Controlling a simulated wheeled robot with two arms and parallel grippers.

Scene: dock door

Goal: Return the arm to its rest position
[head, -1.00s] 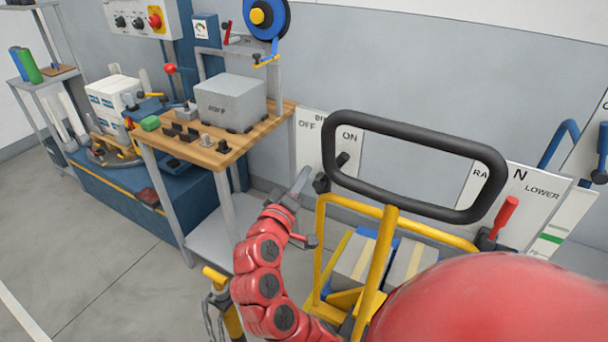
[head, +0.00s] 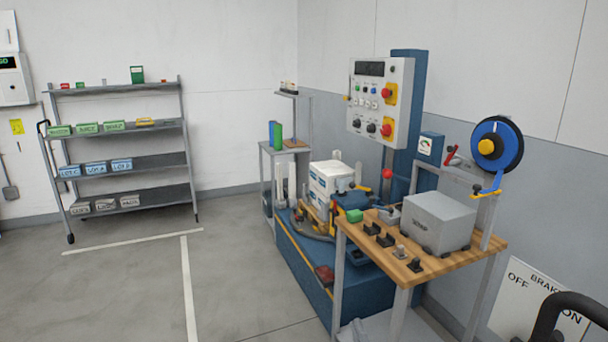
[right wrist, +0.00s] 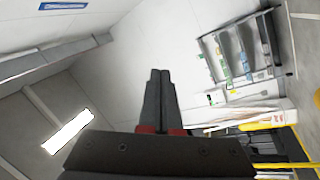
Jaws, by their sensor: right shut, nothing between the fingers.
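My right gripper (right wrist: 160,76) shows in the right wrist view. Its two dark fingers are together, with nothing between them, and they point into open air. A pale wall and ceiling lie beyond the fingertips. My left gripper is in neither view now.
A wooden-topped bench (head: 437,262) holds a grey box (head: 437,222). The blue machine base (head: 300,268) is behind it. A shelf rack (head: 125,160) stands far left. Floor between is clear.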

